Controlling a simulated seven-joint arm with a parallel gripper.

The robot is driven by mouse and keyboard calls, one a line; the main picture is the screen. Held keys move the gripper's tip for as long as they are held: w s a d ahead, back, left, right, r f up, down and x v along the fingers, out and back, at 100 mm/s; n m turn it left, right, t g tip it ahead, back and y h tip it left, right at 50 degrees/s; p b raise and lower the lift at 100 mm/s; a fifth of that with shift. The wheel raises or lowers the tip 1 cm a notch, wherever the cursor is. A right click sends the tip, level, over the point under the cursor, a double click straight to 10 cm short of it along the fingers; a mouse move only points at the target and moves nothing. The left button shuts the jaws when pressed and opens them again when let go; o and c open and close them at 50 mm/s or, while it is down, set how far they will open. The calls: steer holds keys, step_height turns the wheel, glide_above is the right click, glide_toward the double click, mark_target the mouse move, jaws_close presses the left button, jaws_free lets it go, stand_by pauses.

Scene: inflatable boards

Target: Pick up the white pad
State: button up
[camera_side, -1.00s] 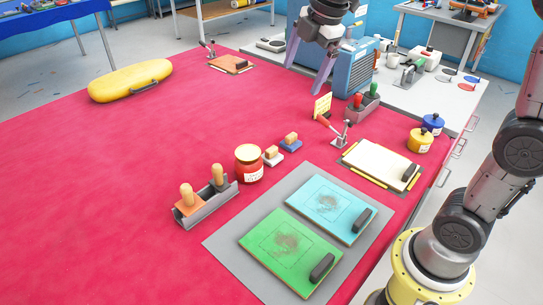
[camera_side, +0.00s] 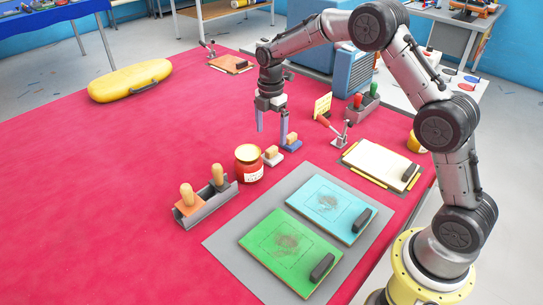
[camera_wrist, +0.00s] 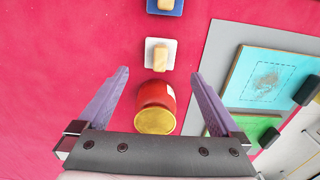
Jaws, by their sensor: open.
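The white pad (camera_side: 272,158) is a small flat block with a tan wooden grip, lying on the red table between the red jar (camera_side: 249,165) and the blue pad (camera_side: 291,142). In the wrist view the white pad (camera_wrist: 151,44) lies just ahead of the fingertips, roughly centred between them. My gripper (camera_side: 271,138) points down with its fingers apart and nothing between them, above the table near the white and blue pads. It also shows in the wrist view (camera_wrist: 160,74), with the red jar (camera_wrist: 155,108) below and between its fingers.
A grey mat (camera_side: 226,243) bears a green board (camera_side: 265,258) and a light blue board (camera_side: 313,192). A red-handled clamp (camera_side: 340,133) stands to the right. The left of the table is mostly clear.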

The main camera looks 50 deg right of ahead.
mark_target(272, 149)
step_height(272, 149, down, 8)
steer(key=shift+d+f, duration=0.1)
steer(key=shift+f, duration=0.05)
stand_by(0.4)
steer(key=shift+c, duration=0.2)
steer(key=c, duration=1.3)
steer(key=shift+c, duration=0.2)
